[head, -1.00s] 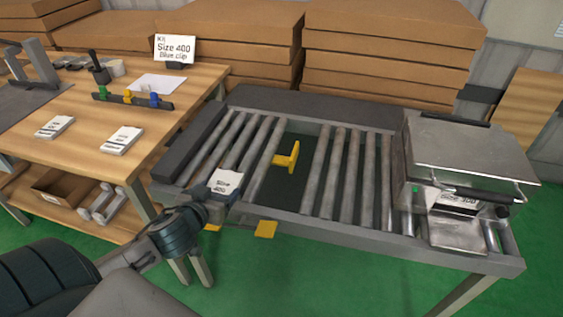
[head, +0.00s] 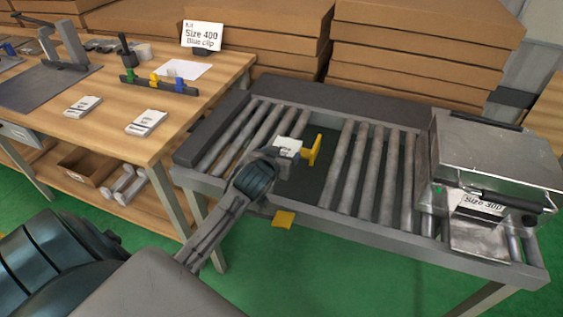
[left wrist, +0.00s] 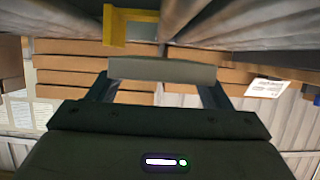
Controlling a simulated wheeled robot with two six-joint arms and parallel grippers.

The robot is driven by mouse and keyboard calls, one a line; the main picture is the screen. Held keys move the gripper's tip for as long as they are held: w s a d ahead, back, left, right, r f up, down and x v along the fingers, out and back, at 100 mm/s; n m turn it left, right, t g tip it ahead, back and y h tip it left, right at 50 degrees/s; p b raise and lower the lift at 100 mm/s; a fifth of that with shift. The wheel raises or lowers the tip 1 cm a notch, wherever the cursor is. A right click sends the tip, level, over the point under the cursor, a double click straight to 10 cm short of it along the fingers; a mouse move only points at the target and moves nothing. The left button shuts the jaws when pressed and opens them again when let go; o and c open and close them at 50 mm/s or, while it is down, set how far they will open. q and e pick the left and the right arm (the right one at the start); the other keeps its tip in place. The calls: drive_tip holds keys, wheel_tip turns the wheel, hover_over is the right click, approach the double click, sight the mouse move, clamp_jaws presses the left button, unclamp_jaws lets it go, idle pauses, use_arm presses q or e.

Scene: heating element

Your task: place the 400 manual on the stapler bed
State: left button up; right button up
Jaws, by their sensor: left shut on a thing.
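The 400 manual (head: 287,147), a small booklet with a pale top, is held in my left gripper (head: 274,155). It is over the dark gap between the roller sections, just left of an upright yellow piece (head: 314,150). Its print is too small to read now. In the left wrist view the grey edge of the manual (left wrist: 160,70) spans between the fingers of my left gripper (left wrist: 157,84); the yellow piece (left wrist: 130,28) shows beyond it. I see no part labelled as the stapler bed; the dark gap (head: 310,180) lies under the yellow piece. My right gripper is out of view.
A metal machine (head: 495,155) with a "Size 300" sign stands at the right end of the roller table (head: 210,185). A wooden bench (head: 100,75) at left holds two booklets, coloured clips and a "Size 400 Blue clip" sign (head: 202,36). Stacked cardboard (head: 425,55) stands behind.

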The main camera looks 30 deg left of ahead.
use_arm(q)
drive_tip(key=shift+w, duration=0.2)
drive_tip(key=shift+f, duration=1.8)
drive_tip(key=o, duration=0.6)
drive_tip(key=shift+f, duration=0.1)
drive_tip(key=o, duration=0.4)
